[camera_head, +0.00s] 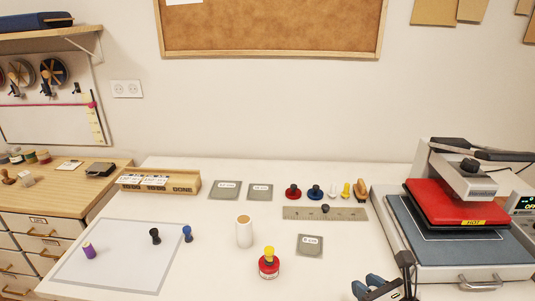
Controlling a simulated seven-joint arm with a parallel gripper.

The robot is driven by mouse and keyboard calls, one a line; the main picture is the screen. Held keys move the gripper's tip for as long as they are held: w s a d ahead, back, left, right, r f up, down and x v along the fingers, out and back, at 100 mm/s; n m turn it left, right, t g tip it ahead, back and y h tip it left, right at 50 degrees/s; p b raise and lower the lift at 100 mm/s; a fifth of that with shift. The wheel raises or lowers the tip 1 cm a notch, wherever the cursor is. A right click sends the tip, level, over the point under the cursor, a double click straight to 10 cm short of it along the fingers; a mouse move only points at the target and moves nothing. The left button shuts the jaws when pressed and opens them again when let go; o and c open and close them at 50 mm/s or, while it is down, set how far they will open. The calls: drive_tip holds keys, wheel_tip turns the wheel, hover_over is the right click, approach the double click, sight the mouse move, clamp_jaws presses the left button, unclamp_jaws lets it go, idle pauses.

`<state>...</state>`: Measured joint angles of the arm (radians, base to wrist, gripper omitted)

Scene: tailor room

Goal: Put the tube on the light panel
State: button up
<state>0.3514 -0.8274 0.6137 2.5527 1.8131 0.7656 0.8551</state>
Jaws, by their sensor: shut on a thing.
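The light panel (115,272) is the thin pale sheet with a grey border lying flat at the left of the table. A white upright cylinder with a tan top (244,235), the thing most like a tube here, stands right of the panel, apart from it. My gripper (375,290) shows only in part at the bottom edge, right of centre, well away from the panel and the white cylinder. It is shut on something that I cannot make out.
A blue piece (187,233) stands at the panel's right edge. A red bottle with a yellow cap (269,264) stands near the front. A red heat press (458,205) fills the right.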

drive_tip(key=w+a+r+n+g+y, duration=0.1)
drive_tip(key=w+a+n+g+y, duration=0.4)
drive_tip(key=a, duration=0.8)
drive_tip(key=w+a+r+n+g+y, duration=0.1)
drive_tip(key=w+a+r+n+g, duration=0.15)
drive_tip(key=w+a, duration=0.85)
drive_tip(key=s+a+f+n+g, duration=0.1)
drive_tip(key=s+a+n+g, duration=0.15)
drive_tip(key=a, duration=0.75)
drive_tip(key=s+a+f+n+g+y, duration=0.1)
drive_tip(key=s+a, duration=0.3)
drive_tip(key=a, duration=0.6)
drive_tip(key=s+a+f+n+g, duration=0.2)
drive_tip(key=s+a, duration=0.1)
drive_tip(key=a, duration=0.8)
wheel_tip(320, 180, down, 4)
drive_tip(key=shift+f, duration=0.4)
drive_tip(key=shift+w+a, duration=0.1)
drive_tip(key=shift+w, duration=0.05)
drive_tip(key=w+a, duration=0.3)
drive_tip(key=a, duration=0.1)
drive_tip(key=w+a+f, duration=0.1)
drive_tip(key=w+a, duration=0.2)
drive_tip(key=a, duration=0.1)
drive_tip(key=w+a, duration=0.3)
drive_tip(key=a, duration=0.1)
drive_tip(key=shift+w+a+f, duration=0.2)
drive_tip(key=shift+w+f, duration=0.05)
drive_tip(key=shift+w, duration=0.1)
